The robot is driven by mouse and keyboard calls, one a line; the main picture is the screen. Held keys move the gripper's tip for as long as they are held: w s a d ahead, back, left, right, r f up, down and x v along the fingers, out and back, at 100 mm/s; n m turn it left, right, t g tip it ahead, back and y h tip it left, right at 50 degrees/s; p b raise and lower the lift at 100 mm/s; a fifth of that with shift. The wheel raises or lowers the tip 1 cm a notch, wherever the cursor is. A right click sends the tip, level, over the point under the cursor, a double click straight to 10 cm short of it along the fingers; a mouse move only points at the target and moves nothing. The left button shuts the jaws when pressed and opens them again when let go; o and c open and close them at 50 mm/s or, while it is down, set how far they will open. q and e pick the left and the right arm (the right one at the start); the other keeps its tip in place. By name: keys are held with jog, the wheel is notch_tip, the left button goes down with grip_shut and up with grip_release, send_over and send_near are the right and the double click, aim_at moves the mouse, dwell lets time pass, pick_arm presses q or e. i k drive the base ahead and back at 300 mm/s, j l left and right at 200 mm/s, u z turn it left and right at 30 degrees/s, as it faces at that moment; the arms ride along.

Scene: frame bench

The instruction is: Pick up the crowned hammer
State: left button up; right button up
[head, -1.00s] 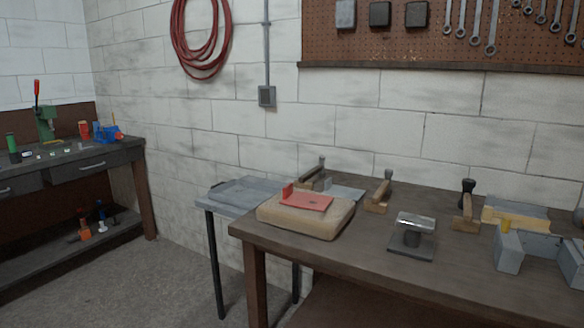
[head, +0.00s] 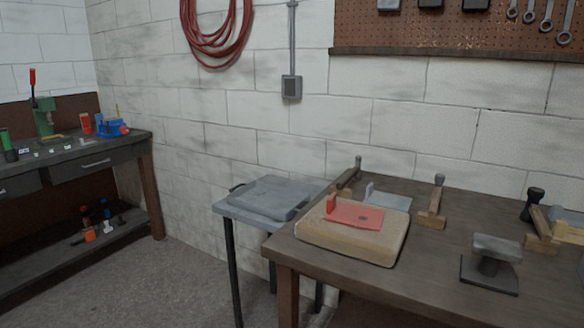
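Several hammer-like tools with wooden parts and dark or grey ends are on the brown bench. One (head: 347,178) is at the back left, behind the tan pad. A second (head: 433,207) is in the middle near the wall. A third (head: 540,222), with a black end, is at the right. I cannot tell from here which one is the crowned hammer. Neither of my grippers is in view.
A tan pad (head: 330,242) carries a red bent sheet (head: 357,215). A metal stake on a square base (head: 490,262) stands at the right front. A grey side table (head: 245,211) adjoins the bench's left end. Floor (head: 185,285) is clear at left.

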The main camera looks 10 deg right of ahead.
aim_at(355, 173)
jog(key=i+j+u, duration=0.2)
jog(key=u, duration=0.2)
jog(key=i+j+u, duration=0.1)
jog(key=i+u, duration=0.15)
jog(key=u, duration=0.15)
jog(key=i+u, duration=0.25)
jog(key=u, duration=0.15)
jog(key=i+j+z, duration=0.1)
jog(key=i+z, duration=0.15)
jog(key=i, duration=0.3)
jog(key=i+j+z, duration=0.25)
jog(key=i, duration=0.3)
jog(key=i+l+z, duration=0.1)
jog(key=i+z, duration=0.15)
jog(key=z, duration=0.2)
jog(key=i+z, duration=0.2)
jog(key=z, duration=0.2)
jog(key=i+z, duration=0.25)
jog(key=z, duration=0.2)
